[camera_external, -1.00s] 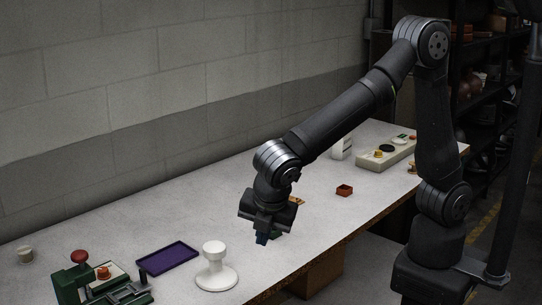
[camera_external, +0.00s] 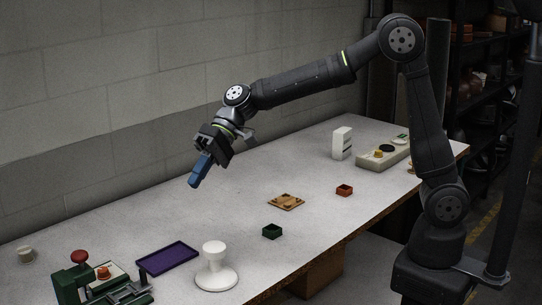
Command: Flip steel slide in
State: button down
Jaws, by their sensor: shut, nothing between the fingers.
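A dark green press (camera_external: 68,287) with a red knob (camera_external: 79,256) stands at the lower left of the table, partly cut off by the picture's bottom edge. A grey steel slide (camera_external: 131,293) seems to lie at its right side; its exact position is too small and dark to tell. My gripper (camera_external: 195,182) has blue fingers, shut with nothing between them. It hangs tilted in the air over the back middle of the table, up and to the right of the press and well apart from it.
A purple tray (camera_external: 168,258) and a white spool-shaped stand (camera_external: 215,270) are right of the press. A green box (camera_external: 271,232), wooden plate (camera_external: 286,202) and red box (camera_external: 344,190) lie along the front. A white block (camera_external: 342,143) and beige panel (camera_external: 370,162) stand far right.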

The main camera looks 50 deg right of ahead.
jog(key=w+d+r+m+t+y, duration=0.1)
jog(key=w+d+r+m+y, duration=0.15)
jog(key=w+r, duration=0.2)
notch_tip(320, 180, down, 19)
jog(key=a, duration=0.1)
jog(key=shift+f+h, duration=0.2)
jog(key=shift+h, duration=0.15)
jog(key=shift+a+m, duration=0.15)
jog(key=shift+m, duration=0.1)
send_near(145, 272)
jog(key=f, duration=0.1)
jog(key=a+f, duration=0.1)
jog(key=f, duration=0.1)
jog(key=shift+w+a+f, duration=0.2)
jog(key=shift+a+f, duration=0.1)
jog(key=shift+f, duration=0.05)
jog(key=shift+a+r, duration=0.1)
jog(key=shift+a, duration=1.65)
